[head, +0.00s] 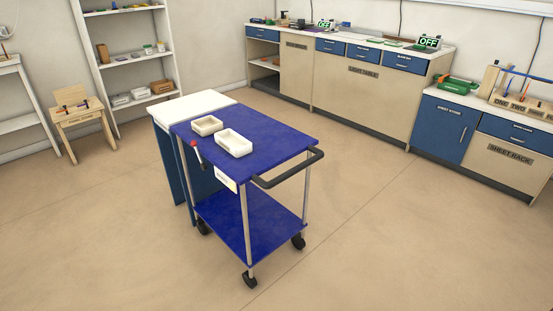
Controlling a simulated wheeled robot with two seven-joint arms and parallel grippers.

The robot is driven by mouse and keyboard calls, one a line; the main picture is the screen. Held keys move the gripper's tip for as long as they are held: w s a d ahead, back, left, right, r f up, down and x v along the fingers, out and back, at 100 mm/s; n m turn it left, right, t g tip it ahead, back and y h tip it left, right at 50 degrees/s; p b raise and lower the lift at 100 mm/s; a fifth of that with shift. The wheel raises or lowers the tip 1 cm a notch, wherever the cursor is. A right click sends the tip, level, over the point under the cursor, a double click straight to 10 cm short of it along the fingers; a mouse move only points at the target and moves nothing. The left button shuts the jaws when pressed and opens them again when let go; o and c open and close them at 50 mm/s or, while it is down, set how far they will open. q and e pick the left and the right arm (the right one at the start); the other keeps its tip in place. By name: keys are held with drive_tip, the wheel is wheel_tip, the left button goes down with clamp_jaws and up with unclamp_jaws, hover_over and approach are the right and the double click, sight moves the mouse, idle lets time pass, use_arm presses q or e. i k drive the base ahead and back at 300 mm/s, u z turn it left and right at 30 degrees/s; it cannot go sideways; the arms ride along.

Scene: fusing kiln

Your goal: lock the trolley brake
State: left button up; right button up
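The trolley (270,138) stands in the middle of the floor, with a blue top, a blue lower shelf (248,222), grey posts and black wheels (249,280). Its black handle (290,170) is on the right end. A lever with a red knob (194,143) stands up at the trolley's left side, leaning slightly; it may be the brake, but its lock state cannot be told. A small pale label (226,179) is on the near edge. Neither of my grippers is in view.
A white-topped table (190,106) with blue sides adjoins the trolley's far left end. Cabinets, including the light table (365,85), line the back and right. The floor (400,240) in front and to the right is clear.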

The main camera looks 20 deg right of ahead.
sight(194, 143)
drive_tip(key=u, duration=0.8)
drive_tip(key=i, duration=0.8)
drive_tip(key=u, duration=0.7)
drive_tip(key=i, duration=0.9)
drive_tip(key=z, duration=0.95)
drive_tip(key=i, duration=0.55)
drive_tip(key=z, duration=0.55)
